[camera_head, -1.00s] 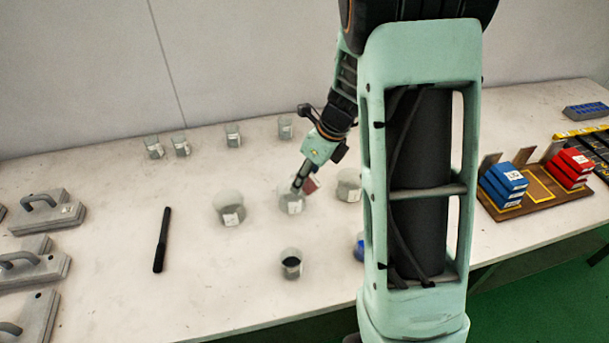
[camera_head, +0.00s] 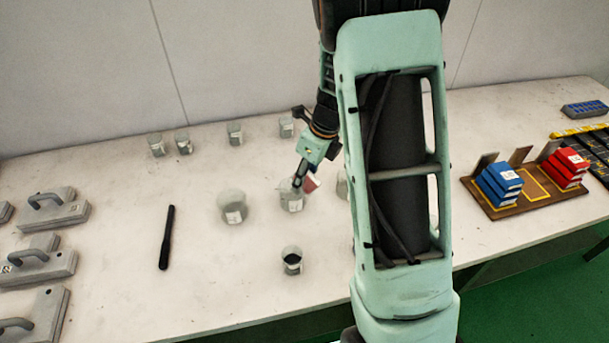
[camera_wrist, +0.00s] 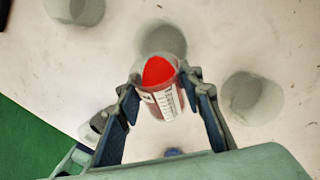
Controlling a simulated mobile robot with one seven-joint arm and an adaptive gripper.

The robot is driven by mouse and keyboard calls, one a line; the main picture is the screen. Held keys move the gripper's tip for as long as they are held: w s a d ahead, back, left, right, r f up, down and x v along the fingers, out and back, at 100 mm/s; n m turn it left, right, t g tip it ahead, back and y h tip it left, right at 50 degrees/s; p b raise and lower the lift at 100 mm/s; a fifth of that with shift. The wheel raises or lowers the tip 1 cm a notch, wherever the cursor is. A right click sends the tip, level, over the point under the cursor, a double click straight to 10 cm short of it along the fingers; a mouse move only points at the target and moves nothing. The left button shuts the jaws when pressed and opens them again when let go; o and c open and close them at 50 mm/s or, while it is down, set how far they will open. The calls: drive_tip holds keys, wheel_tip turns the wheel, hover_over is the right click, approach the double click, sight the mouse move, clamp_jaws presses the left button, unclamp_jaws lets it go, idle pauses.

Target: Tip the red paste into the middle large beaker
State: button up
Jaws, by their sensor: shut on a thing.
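My gripper (camera_wrist: 162,88) is shut on a small clear beaker of red paste (camera_wrist: 159,72) with a white label. In the head view the red beaker (camera_head: 312,182) looks tilted, just above and right of the middle large beaker (camera_head: 291,201). In the wrist view the middle large beaker (camera_wrist: 165,36) shows just beyond the red beaker's mouth, partly covered by it. I see no paste falling. The left large beaker (camera_head: 232,207) stands apart. The right large beaker (camera_head: 342,186) is mostly hidden by my arm.
A small beaker with dark contents (camera_head: 292,261) stands in front. A black rod (camera_head: 166,237) lies left, near grey handled blocks (camera_head: 52,212). Several small beakers (camera_head: 235,133) stand at the back. A wooden tray (camera_head: 530,200) with blue and red blocks is at right.

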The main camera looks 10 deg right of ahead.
drive_tip(key=shift+w+a+f+g+h+p, duration=0.15)
drive_tip(key=shift+g+h+p, duration=0.35)
drive_tip(key=shift+p, duration=1.25)
drive_tip(key=shift+w+a+f+g+h+p, duration=0.1)
drive_tip(key=shift+g+h+p, duration=0.4)
drive_tip(key=shift+p, duration=1.25)
drive_tip(key=shift+w+f+g+h+p, duration=0.2)
drive_tip(key=shift+g+h+p, duration=0.5)
drive_tip(key=shift+p, duration=0.75)
drive_tip(key=g, duration=0.1)
drive_tip(key=h, duration=0.1)
drive_tip(key=g, duration=0.1)
drive_tip(key=shift+w+a+r+g+h+b, duration=0.15)
drive_tip(key=shift+w+a+g+h+b, duration=0.1)
drive_tip(key=shift+a+g+h+b, duration=0.05)
drive_tip(key=shift+w+a+r+g+h+b, duration=0.1)
drive_tip(key=shift+r+g+h+b, duration=0.05)
drive_tip(key=shift+g+h+b, duration=0.2)
drive_tip(key=shift+r+g, duration=0.15)
drive_tip(key=shift+g, duration=0.1)
idle(1.9)
